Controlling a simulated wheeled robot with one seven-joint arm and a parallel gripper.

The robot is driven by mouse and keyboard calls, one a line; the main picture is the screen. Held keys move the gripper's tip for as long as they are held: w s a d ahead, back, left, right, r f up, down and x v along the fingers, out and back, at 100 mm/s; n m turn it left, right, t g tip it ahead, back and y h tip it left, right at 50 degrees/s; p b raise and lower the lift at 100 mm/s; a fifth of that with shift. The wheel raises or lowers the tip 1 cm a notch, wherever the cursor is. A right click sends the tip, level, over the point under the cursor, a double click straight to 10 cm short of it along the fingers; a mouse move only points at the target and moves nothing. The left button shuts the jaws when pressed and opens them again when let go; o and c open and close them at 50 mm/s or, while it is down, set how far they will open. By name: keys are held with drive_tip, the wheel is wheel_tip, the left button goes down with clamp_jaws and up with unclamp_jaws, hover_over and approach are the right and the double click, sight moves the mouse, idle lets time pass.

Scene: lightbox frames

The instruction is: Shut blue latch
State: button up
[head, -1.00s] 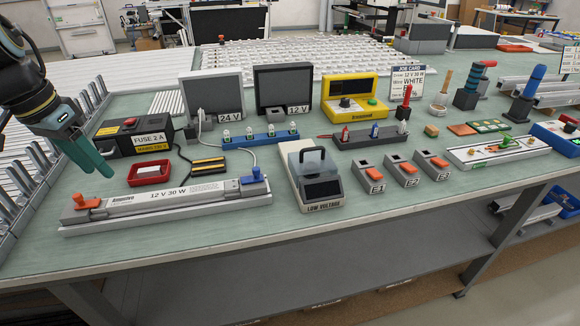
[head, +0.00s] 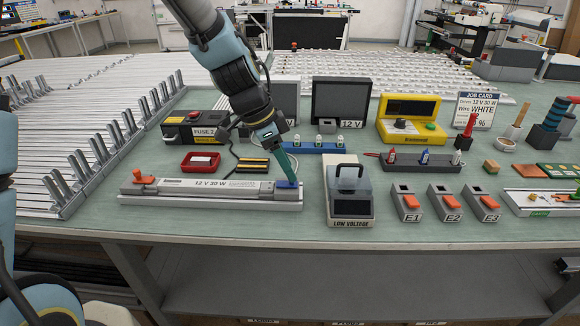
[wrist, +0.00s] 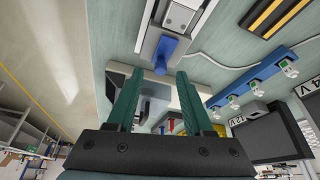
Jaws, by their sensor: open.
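The blue latch (head: 287,184) is at the right end of a long grey 12 V 30 W fixture (head: 158,187) on the bench. In the wrist view the blue latch (wrist: 166,52) sticks out towards me from the grey end block, just beyond and between my fingertips. My gripper (head: 288,176) points down at the latch from above; its green fingers partly hide the latch in the head view. In the wrist view my gripper (wrist: 159,75) has its fingers apart with nothing held. I cannot tell whether they touch the latch. An orange latch (head: 143,178) is at the fixture's left end.
A low-voltage tester (head: 350,205) with a clear cover stands close to the right of the fixture. A red tray (head: 200,162) and a fuse box (head: 192,130) are behind it. A blue lamp rack (head: 310,147) is behind my gripper. Bench is clear along the front edge.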

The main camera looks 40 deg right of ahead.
drive_tip(key=shift+x, duration=1)
clamp_jaws()
drive_tip(key=shift+w, duration=0.1)
idle(0.7)
